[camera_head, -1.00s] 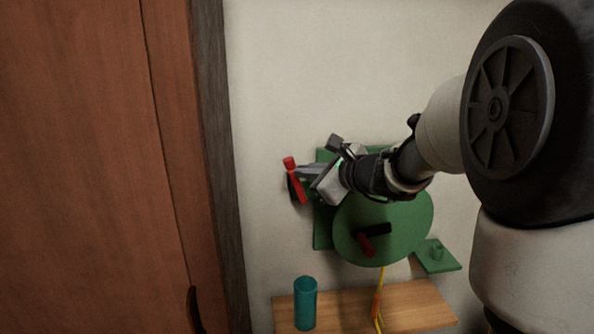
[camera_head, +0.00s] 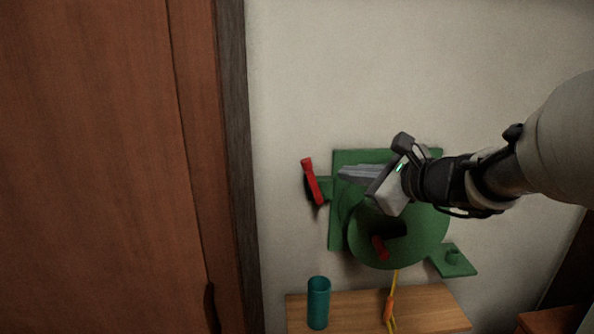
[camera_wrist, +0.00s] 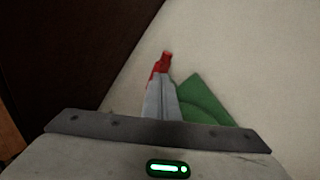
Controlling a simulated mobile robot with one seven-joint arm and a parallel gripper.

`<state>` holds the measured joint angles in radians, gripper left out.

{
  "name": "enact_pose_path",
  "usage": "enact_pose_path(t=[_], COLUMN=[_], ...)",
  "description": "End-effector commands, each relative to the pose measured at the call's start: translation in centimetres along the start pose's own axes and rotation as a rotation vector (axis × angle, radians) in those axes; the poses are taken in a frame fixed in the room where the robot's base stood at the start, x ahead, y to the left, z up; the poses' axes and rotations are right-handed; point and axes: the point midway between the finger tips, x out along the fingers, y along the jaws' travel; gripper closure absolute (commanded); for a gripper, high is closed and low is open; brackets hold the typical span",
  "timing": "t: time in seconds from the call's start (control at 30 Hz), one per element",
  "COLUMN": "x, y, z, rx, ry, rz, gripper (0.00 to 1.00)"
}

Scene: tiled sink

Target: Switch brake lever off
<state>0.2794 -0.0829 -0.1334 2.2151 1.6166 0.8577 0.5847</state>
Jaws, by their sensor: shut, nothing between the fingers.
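The red brake lever (camera_head: 312,182) is on the left side of a green wall-mounted device (camera_head: 342,228). It stands nearly upright, its top leaning slightly left. My gripper (camera_head: 342,174) is shut and empty, with its fingertips a short way to the right of the lever in the head view. In the wrist view the lever (camera_wrist: 161,66) shows just beyond the shut fingers (camera_wrist: 160,80), which hide its lower part. Whether the fingers touch it there cannot be told.
A large green disc with a black and red crank handle (camera_head: 381,248) is below my gripper. A wooden shelf (camera_head: 430,308) holds a teal cup (camera_head: 318,303), and a yellow-orange cord (camera_head: 389,305) hangs there. A brown door (camera_head: 100,160) is at the left.

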Motion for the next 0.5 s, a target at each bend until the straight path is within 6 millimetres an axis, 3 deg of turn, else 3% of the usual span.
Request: enact_pose_path(t=[0.23, 0.5], x=[-0.8, -1.1], y=[-2.4, -3.2], z=[1.7, 1.3], rx=[0.267, 0.484], ry=[0.066, 0.133], rz=[0.056, 0.087], gripper=[1.00, 1.00])
